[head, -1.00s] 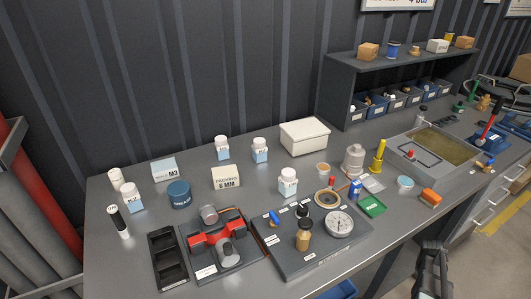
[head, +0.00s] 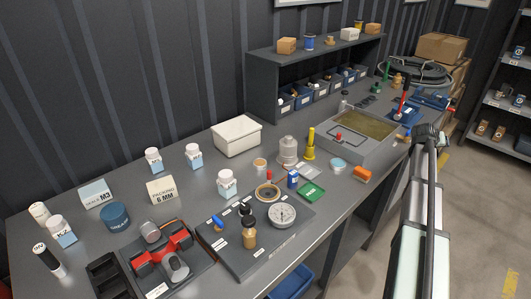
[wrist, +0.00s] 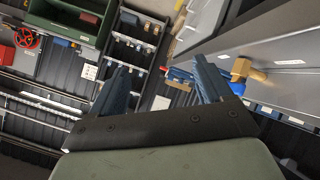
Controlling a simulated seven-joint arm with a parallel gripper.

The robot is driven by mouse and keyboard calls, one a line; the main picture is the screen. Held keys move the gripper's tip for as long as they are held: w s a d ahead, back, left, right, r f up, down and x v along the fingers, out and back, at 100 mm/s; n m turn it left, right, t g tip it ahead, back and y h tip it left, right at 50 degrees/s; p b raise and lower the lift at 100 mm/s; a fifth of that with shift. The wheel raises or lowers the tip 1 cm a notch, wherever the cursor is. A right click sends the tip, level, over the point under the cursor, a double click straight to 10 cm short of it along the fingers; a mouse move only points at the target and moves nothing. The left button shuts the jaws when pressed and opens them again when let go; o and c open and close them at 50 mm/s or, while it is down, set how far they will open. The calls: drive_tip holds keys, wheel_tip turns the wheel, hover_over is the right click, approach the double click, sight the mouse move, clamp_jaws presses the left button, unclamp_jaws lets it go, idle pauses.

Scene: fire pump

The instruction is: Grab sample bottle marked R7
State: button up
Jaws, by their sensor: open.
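Several white-capped sample bottles with pale blue lower parts stand on the grey bench in the head view. One is at the left end (head: 61,231), two stand toward the back, a left one (head: 153,160) and a right one (head: 193,156), and one is nearer the middle (head: 227,184). The left-end bottle has dark lettering that may end in 7. I cannot read the markings surely, so I cannot tell which is R7. My gripper (wrist: 164,85) is open and empty in the wrist view, away from these bottles, which do not show there.
A fitting tray with red clamp (head: 165,262) and a gauge board (head: 258,240) lie in front of the bottles. A white box (head: 236,136), grease tin (head: 115,215) and packing box (head: 162,189) stand near them. My arm is right of the bench.

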drive_tip(key=w+a+r+t, duration=0.1)
drive_tip(key=w+a+r, duration=0.4)
drive_tip(key=a+r, duration=0.3)
drive_tip(key=w+a+r+n+y, duration=0.1)
drive_tip(key=w+a+y, duration=0.1)
drive_tip(key=a, duration=0.6)
drive_tip(key=w+a+r+n+y, duration=0.1)
drive_tip(key=w+a+n, duration=0.15)
drive_tip(key=a, duration=0.55)
drive_tip(key=n+g+y, duration=0.5)
drive_tip(key=n+y, duration=0.4)
hover_over(193, 147)
drive_tip(key=s+d, duration=0.2)
drive_tip(key=x, duration=0.7)
drive_tip(key=shift+f, duration=1)
drive_tip(key=x, duration=0.4)
drive_tip(key=shift+s+f, duration=0.15)
drive_tip(key=shift+s, duration=0.1)
